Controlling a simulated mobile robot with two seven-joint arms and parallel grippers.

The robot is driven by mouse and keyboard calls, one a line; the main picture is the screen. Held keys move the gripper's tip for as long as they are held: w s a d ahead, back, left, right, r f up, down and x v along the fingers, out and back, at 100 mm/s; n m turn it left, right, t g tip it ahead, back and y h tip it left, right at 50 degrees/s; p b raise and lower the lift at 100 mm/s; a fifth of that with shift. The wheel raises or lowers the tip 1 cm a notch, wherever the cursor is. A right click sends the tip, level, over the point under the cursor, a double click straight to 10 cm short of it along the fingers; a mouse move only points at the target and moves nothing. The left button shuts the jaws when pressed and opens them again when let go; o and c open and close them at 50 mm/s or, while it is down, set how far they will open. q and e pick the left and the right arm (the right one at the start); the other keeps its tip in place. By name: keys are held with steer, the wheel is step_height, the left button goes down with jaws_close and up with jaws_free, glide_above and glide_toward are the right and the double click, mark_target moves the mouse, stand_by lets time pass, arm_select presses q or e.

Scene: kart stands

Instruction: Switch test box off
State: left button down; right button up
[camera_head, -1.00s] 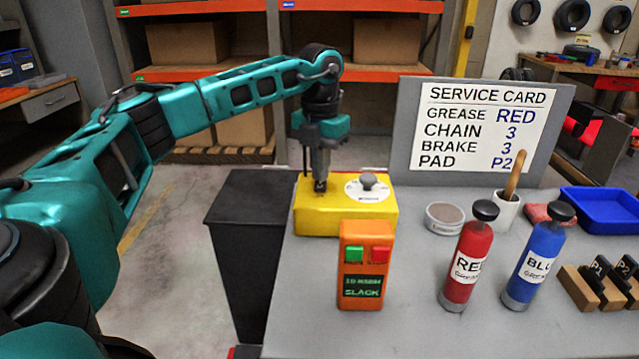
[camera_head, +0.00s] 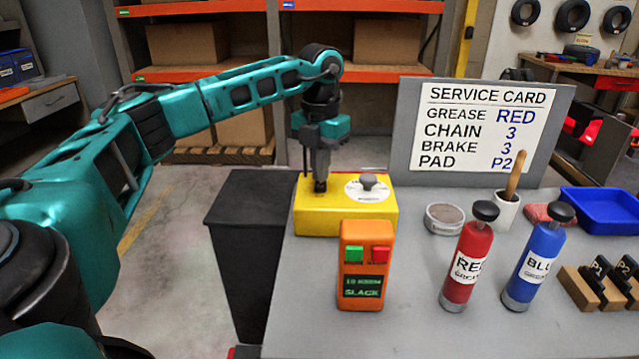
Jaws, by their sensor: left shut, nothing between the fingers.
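A yellow box (camera_head: 345,222) stands on the grey bench top, with a white dial plate and a grey knob (camera_head: 368,181) on its top. In front of it stands an orange box (camera_head: 365,312) with a green button (camera_head: 354,254), a red button (camera_head: 380,254) and a small screen reading SLACK. Neither box carries a readable test box name. My left gripper (camera_head: 320,186) points down at the left part of the yellow box's top, left of the knob. It is shut and empty, its tips at or just above the surface; contact is unclear. My right gripper is not in view.
A red bottle (camera_head: 468,262) and a blue bottle (camera_head: 534,262) stand to the right. Behind are a round tin (camera_head: 444,218), a white cup (camera_head: 506,212), a blue tray (camera_head: 606,228) and a service card board (camera_head: 405,140). A dark bin (camera_head: 240,250) is left of the bench.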

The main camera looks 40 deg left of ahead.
mark_target(320, 187)
arm_select(q)
steer(key=shift+f+b, duration=0.4)
steer(key=shift+f, duration=0.6)
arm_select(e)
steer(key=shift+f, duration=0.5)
arm_select(q)
steer(key=shift+s+f, duration=0.1)
steer(key=shift+f, duration=0.05)
stand_by(0.5)
steer(key=shift+r+p, duration=1.1)
step_height(320, 187, up, 2)
steer(key=shift+r+p, duration=0.1)
steer(key=shift+p, duration=0.9)
steer(key=shift+r+p, duration=1.35)
steer(key=shift+r, duration=0.1)
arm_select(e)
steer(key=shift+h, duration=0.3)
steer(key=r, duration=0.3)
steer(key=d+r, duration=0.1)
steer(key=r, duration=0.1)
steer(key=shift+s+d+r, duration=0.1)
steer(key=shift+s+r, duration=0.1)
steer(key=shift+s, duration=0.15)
arm_select(q)
steer(key=shift+f, duration=0.1)
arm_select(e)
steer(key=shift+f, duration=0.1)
